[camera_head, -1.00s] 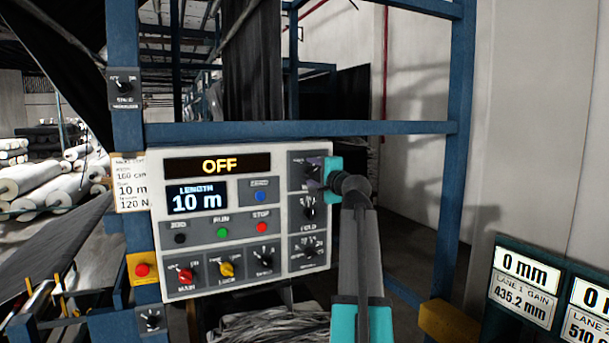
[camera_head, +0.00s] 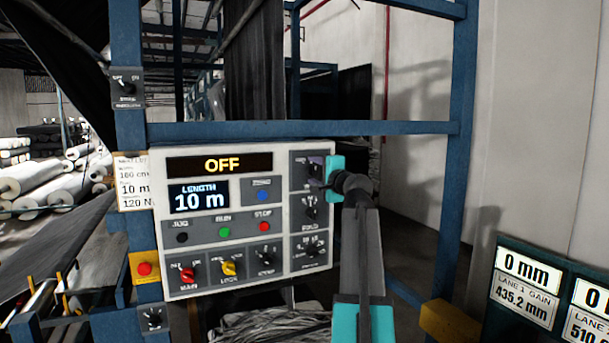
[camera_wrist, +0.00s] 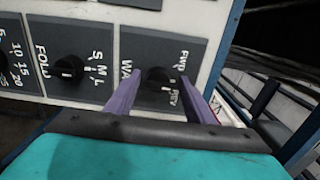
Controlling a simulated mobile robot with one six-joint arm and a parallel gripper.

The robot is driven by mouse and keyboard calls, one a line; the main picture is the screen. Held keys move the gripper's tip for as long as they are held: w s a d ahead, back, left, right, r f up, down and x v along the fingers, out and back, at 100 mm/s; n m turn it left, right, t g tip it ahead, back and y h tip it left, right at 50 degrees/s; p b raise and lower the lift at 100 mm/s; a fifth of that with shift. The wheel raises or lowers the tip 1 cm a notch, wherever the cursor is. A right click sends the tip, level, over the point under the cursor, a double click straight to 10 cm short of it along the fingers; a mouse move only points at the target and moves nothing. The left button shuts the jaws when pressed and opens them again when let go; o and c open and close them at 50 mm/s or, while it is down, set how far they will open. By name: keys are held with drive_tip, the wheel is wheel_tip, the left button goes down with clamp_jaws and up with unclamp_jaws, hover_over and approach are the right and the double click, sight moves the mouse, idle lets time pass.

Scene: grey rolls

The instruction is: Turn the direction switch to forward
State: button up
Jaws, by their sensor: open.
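The direction switch (camera_wrist: 158,77) is a black knob on a dark grey plate, with FWD and REV lettered at its right in the wrist view. In the head view its plate (camera_head: 298,164) is at the panel's upper right, and the knob is largely hidden by my gripper. My gripper (camera_wrist: 162,80) is open, with one purple finger on each side of the knob. I cannot tell whether either finger touches it. In the head view my gripper (camera_head: 318,174) is at the right edge of the control panel (camera_head: 220,240). The knob's pointer is too unclear to read.
The FOLD knob (camera_wrist: 68,69) sits close beside the switch plate, below it in the head view. Run, stop and other buttons, a red knob (camera_head: 187,274) and a yellow knob (camera_head: 229,268) share the panel. A blue frame post (camera_head: 458,150) stands to the right.

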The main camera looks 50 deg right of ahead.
drive_tip(key=shift+s+d+f, duration=0.1)
drive_tip(key=shift+d+f, duration=0.05)
drive_tip(key=shift+d, duration=0.05)
drive_tip(key=shift+s, duration=0.2)
drive_tip(key=b+v, duration=0.3)
drive_tip(key=v, duration=1)
drive_tip(key=shift+a+b, duration=0.35)
drive_tip(key=shift+s, duration=0.1)
drive_tip(key=shift+c, duration=0.2)
drive_tip(key=f+m+t+y+b, duration=0.1)
drive_tip(key=m+b, duration=0.1)
drive_tip(key=b, duration=0.1)
drive_tip(key=f+m+t+y+b, duration=0.2)
drive_tip(key=b, duration=0.1)
drive_tip(key=f+m+t+y+b, duration=0.1)
drive_tip(key=f+m+b, duration=0.1)
drive_tip(key=b, duration=0.1)
drive_tip(key=shift+s+d+t+y, duration=0.25)
drive_tip(key=shift+s+t+y, duration=0.05)
drive_tip(key=shift+s, duration=0.05)
